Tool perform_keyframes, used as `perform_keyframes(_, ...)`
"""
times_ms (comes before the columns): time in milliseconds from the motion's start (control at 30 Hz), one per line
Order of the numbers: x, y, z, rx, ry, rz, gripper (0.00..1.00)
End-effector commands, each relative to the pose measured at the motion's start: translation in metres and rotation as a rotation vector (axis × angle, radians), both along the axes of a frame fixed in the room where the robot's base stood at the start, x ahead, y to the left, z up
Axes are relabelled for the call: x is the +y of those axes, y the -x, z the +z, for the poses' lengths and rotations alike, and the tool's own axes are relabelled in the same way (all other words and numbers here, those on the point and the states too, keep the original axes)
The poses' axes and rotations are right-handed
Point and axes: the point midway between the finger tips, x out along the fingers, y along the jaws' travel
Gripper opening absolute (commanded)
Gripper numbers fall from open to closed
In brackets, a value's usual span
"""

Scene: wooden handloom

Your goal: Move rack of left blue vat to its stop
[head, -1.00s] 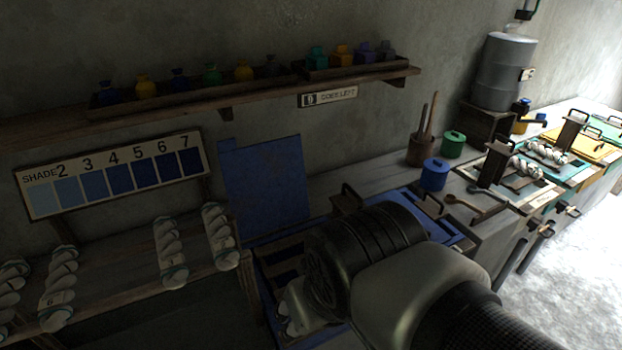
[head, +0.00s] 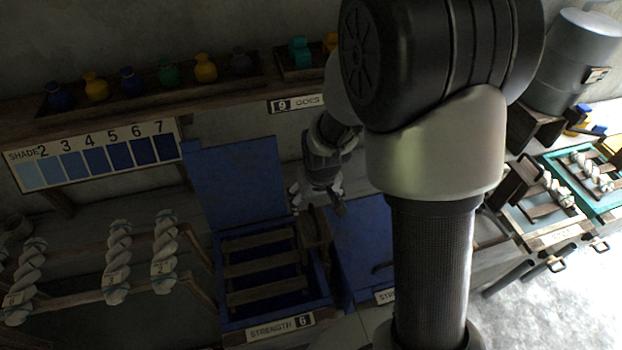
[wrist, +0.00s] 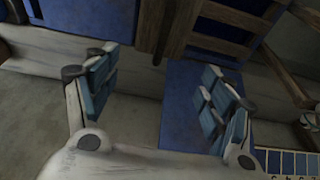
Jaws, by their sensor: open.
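The left blue vat (head: 222,292) stands open in the head view, with a sign reading STRENGTH 6 on its front. Its blue lid (head: 238,180) is raised behind it. The rack (head: 262,266) shows as brown wooden slats across the vat's opening; its slats also show at the top of the wrist view (wrist: 226,42). A brown wooden upright (head: 315,230) stands at the vat's right edge. My gripper (head: 318,200) is above and behind that upright, partly dark. In the wrist view my gripper (wrist: 158,98) has its blue-padded fingers wide apart, with nothing between them.
A closed blue vat (head: 362,240) stands to the right, partly behind my arm. White skeins (head: 118,262) hang on wooden rails at left. A shelf with several jars (head: 128,80) runs along the wall above. Another vat with a teal rim (head: 580,205) stands far right.

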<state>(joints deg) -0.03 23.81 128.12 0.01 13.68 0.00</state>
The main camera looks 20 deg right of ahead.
Motion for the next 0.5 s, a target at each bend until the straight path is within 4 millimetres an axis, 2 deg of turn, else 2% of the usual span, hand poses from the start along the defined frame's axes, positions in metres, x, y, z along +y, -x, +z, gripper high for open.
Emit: perform_keyframes(500, 0.0, 0.001, -0.075, 0.002, 0.0, 0.0, 0.75)
